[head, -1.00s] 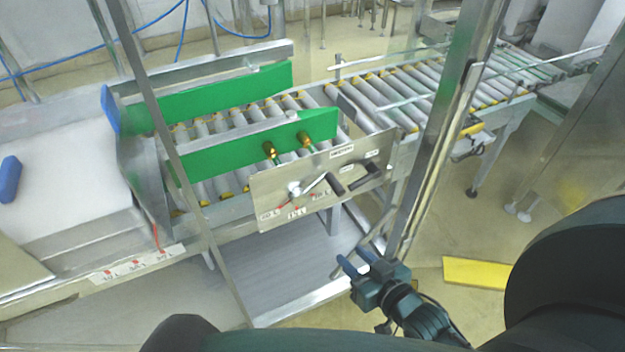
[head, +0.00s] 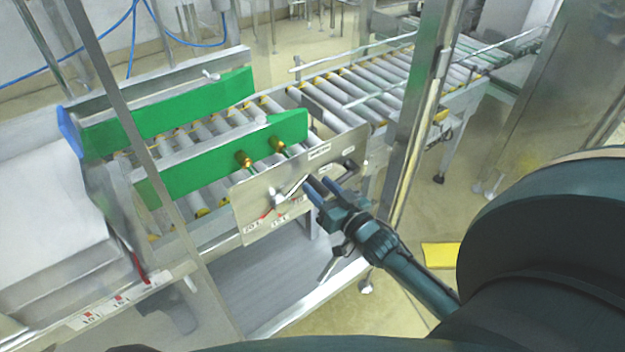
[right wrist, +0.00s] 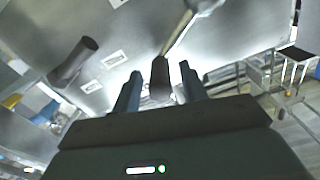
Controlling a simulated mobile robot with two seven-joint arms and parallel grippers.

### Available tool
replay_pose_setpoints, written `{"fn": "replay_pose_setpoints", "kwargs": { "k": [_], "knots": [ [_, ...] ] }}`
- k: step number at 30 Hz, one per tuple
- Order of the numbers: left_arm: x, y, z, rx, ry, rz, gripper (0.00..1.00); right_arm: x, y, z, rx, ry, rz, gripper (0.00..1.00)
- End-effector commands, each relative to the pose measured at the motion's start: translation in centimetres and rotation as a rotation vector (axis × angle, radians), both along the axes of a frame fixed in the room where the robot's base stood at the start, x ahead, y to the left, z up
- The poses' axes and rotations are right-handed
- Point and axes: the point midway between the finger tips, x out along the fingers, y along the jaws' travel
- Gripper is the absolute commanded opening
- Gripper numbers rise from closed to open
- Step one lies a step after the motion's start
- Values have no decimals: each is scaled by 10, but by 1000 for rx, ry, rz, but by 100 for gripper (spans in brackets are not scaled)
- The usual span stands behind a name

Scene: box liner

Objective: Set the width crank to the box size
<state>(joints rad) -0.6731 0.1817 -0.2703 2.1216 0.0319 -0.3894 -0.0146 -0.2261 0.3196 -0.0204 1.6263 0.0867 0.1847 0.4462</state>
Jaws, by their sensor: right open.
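The crank panel (head: 245,207) is a grey metal plate on the near side of the conveyor. A crank's bright metal arm (head: 292,187) runs up and right from its hub above a printed scale with red marks; the 20 L and 15 L labels show. My right gripper (head: 319,186) is open at the end of this crank, its fingers hiding the handle in the head view. In the right wrist view the dark crank handle (right wrist: 160,82) stands between the two open fingers, with no clear grip. A second black handle (head: 348,170) sits right of it. My left gripper is not in view.
Two green guide boards (head: 175,180) stand over the rollers behind the panel. An upright metal post (head: 415,130) rises right of my right gripper, and a thinner one crosses at left. A lower metal shelf (head: 265,290) lies below the panel.

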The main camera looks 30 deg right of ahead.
Motion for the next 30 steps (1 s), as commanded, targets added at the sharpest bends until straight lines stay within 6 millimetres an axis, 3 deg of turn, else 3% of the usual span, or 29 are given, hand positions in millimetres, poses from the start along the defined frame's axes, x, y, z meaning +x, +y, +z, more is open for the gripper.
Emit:
{"fn": "replay_pose_setpoints", "kwargs": {
  "k": [6,18,30],
  "knots": [
    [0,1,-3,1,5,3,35,27,2,0,0,-1,0,43],
    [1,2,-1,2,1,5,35,33,3,0,0,1,0,42],
    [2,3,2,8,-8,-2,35,33,2,-1,-2,2,-2,10]
  ]
}}
